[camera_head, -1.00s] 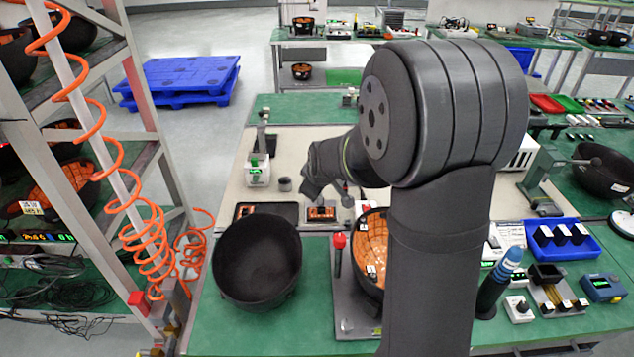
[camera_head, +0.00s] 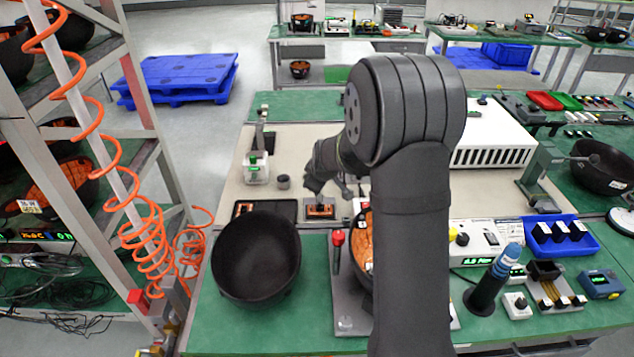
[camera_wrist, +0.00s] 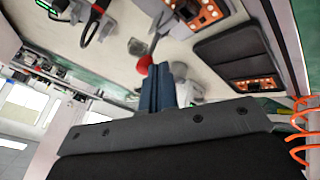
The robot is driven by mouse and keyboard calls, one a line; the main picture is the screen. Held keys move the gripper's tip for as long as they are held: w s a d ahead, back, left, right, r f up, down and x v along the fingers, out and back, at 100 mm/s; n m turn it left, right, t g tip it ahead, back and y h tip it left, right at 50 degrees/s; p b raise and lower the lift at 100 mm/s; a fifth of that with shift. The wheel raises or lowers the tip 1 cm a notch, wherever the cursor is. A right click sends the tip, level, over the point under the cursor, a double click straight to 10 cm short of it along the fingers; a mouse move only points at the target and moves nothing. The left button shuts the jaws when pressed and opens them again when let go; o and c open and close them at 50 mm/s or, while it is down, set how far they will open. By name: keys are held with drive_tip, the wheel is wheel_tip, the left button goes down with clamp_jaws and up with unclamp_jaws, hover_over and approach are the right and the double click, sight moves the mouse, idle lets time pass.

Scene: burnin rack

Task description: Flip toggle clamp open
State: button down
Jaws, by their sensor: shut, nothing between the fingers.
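A lever with a red knob (camera_head: 338,238) stands upright on a grey plate (camera_head: 346,322) at the front of the bench; it looks like the toggle clamp. A red ball knob (camera_wrist: 146,65) on a dark stem shows beside my fingertips in the wrist view; I cannot tell if it is the same lever. My gripper (camera_head: 316,190) is over the beige mat, beyond and left of the lever in the head view. In the wrist view its blue-grey fingers (camera_wrist: 160,85) are together with nothing between them. My arm hides part of the orange-lined bowl (camera_head: 362,244) by the lever.
A black bowl (camera_head: 256,257) stands left of the plate. An orange module (camera_head: 320,209) and a dark tray (camera_head: 267,209) lie near my gripper. A white vented box (camera_head: 495,137) and a meter (camera_head: 478,240) stand right of my arm. A rack stands left.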

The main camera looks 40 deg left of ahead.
drive_tip(key=shift+w+a+r+g+h, duration=0.15)
drive_tip(key=shift+w+a+g+h, duration=0.15)
drive_tip(key=shift+a+g+h, duration=0.1)
drive_tip(key=shift+w+a+f+g+h, duration=0.5)
drive_tip(key=shift+w+a+g+h, duration=0.15)
drive_tip(key=shift+w+a, duration=0.5)
drive_tip(key=shift+w+a+f+g+h, duration=0.55)
drive_tip(key=shift+w+a+h, duration=0.05)
drive_tip(key=shift+w+a, duration=0.6)
drive_tip(key=shift+w+a+f+g+h, duration=0.5)
drive_tip(key=shift+w+a+g+h, duration=0.15)
drive_tip(key=shift+w+a, duration=0.5)
drive_tip(key=shift+d, duration=0.1)
drive_tip(key=shift+s+d+f, duration=0.3)
drive_tip(key=shift+s+d, duration=0.2)
drive_tip(key=shift+s, duration=0.05)
